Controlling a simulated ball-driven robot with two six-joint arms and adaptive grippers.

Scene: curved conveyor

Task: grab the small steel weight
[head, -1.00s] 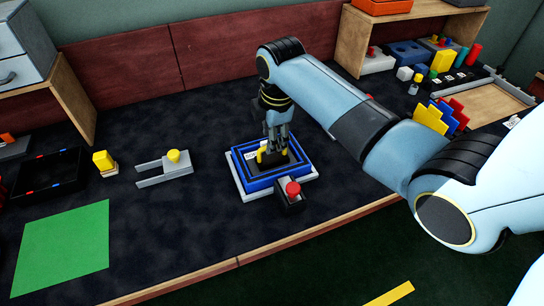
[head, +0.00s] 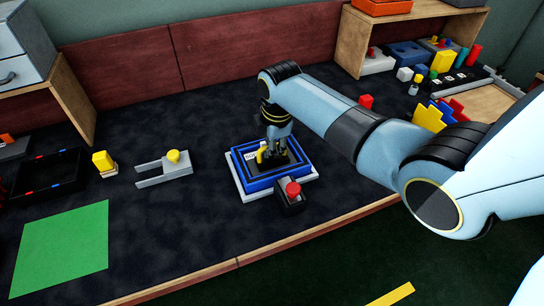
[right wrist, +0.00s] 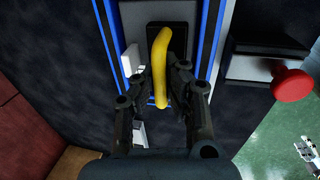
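A dark block (right wrist: 168,36) with a curved yellow handle (right wrist: 161,66) sits in a blue-rimmed tray (head: 240,177); I cannot tell whether it is the small steel weight. The handle also shows in the head view (head: 261,152). My right gripper (head: 273,151) points down into the tray. In the right wrist view its fingers (right wrist: 164,72) lie on either side of the handle, very close to it. Whether they press on it is unclear. The fingers partly hide the block and a white label. My left gripper is not in view.
A dark box with a red button (head: 292,188) stands at the tray's front edge. A grey fork-shaped fixture with a yellow knob (head: 173,156), a yellow block (head: 103,160) and a green mat (head: 62,250) lie left.

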